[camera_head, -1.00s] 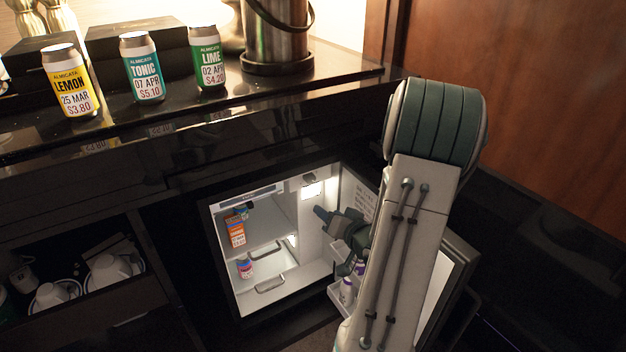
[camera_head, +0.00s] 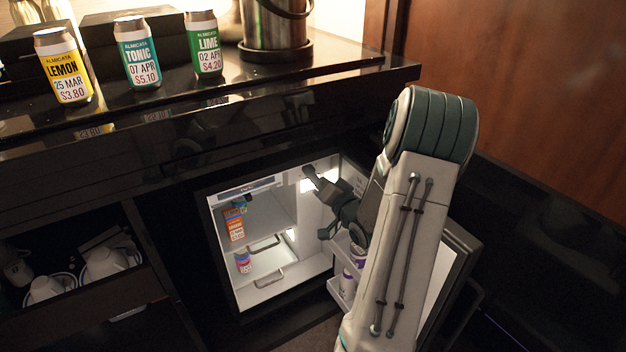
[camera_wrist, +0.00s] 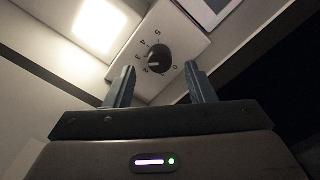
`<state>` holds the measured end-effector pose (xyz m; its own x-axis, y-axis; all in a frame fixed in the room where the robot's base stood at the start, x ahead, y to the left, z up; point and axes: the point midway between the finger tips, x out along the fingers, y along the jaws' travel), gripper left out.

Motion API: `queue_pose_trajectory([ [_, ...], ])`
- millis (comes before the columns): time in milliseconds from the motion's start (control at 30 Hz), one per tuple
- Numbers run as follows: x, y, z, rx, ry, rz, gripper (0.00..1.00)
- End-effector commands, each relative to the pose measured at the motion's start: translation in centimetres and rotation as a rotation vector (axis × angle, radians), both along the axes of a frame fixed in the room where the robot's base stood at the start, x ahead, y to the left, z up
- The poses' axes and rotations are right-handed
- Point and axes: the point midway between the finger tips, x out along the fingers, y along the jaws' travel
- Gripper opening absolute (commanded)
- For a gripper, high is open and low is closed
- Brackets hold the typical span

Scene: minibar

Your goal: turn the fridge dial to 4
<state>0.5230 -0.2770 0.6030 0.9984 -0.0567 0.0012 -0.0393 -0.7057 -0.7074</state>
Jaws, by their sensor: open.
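The fridge dial (camera_wrist: 158,59) is a round black knob on a pale panel in the wrist view, with printed numbers around it. A light mark on the knob points to the left, roughly towards the lower numbers; I cannot tell the exact setting. My gripper (camera_wrist: 160,86) is open, its two fingers apart below and on either side of the dial, with nothing between them. In the head view my gripper (camera_head: 312,178) is inside the open fridge (camera_head: 262,308), near its upper right, and hides the dial there.
A bright lamp (camera_wrist: 99,25) is beside the dial panel. An orange carton (camera_head: 234,226) and a small can (camera_head: 243,262) stand in the fridge. The open door's shelf (camera_head: 338,292) holds bottles on the right. Lemon (camera_head: 64,68), tonic (camera_head: 138,54) and lime (camera_head: 204,45) cans stand on the counter.

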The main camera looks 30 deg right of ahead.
Motion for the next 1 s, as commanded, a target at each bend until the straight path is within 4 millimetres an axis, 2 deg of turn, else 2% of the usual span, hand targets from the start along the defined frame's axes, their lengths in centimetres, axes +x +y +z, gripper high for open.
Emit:
queue_pose_trajectory([
  [100, 1.7, -0.1, -0.2, -0.001, -0.001, 0.001, 0.49],
  [200, 2.5, -0.1, -0.1, -0.002, 0.000, 0.000, 0.49],
  [567, 3.0, -0.2, 0.0, 0.000, 0.002, -0.001, 0.49],
  [733, 3.0, -0.2, 0.0, 0.000, 0.001, 0.000, 0.05],
  [1000, 3.0, 0.0, 0.1, 0.015, 0.001, 0.001, 0.05],
])
